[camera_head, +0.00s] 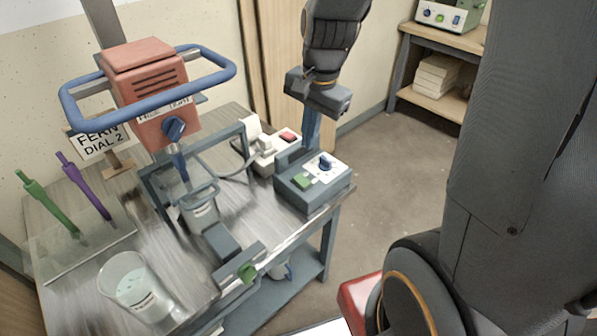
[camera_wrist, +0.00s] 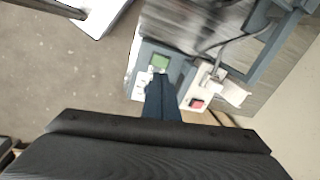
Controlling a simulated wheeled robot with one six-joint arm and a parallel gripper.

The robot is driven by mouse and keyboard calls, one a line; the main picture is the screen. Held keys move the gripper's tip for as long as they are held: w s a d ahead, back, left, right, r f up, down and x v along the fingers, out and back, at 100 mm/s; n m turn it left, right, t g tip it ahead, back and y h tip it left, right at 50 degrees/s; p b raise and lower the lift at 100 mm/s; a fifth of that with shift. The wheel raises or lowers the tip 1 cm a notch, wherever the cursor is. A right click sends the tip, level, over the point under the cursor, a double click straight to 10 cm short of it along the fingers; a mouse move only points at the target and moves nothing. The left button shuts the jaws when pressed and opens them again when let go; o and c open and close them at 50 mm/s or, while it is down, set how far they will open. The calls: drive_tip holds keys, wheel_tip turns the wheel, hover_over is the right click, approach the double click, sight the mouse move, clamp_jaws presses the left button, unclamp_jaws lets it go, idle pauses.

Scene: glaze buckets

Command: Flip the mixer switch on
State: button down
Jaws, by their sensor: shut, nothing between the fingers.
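A blue-grey control box (camera_head: 312,196) stands at the right end of the table, with a green switch (camera_head: 301,181) and a blue dial (camera_head: 325,162) on a white panel. The red mixer (camera_head: 155,80) with its blue handle stands at the left, above a clamped container (camera_head: 199,212). My gripper (camera_head: 308,146) is shut and empty, pointing down by the back of the control box. In the wrist view its blue fingers (camera_wrist: 159,78) end close to the green switch (camera_wrist: 160,62) and cover part of the panel. I cannot tell whether they touch the box.
A white socket block with a red switch (camera_head: 287,136) and a plugged cable sits behind the control box. A sign (camera_head: 98,140) reads "FERN DIAL 2". Open floor (camera_head: 400,180) lies to the right.

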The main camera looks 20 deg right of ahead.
sight(298, 176)
drive_tip(key=shift+w+d+m, duration=0.1)
drive_tip(key=shift+w+m, duration=0.95)
drive_tip(key=shift+m, duration=0.05)
drive_tip(key=shift+f, duration=0.15)
drive_tip(key=f, duration=0.4)
drive_tip(key=w+f, duration=0.1)
drive_tip(key=f, duration=0.4)
drive_tip(key=w+a+f, duration=0.1)
drive_tip(key=f, duration=0.3)
drive_tip(key=shift+w+f, duration=0.1)
drive_tip(key=shift+f, duration=0.15)
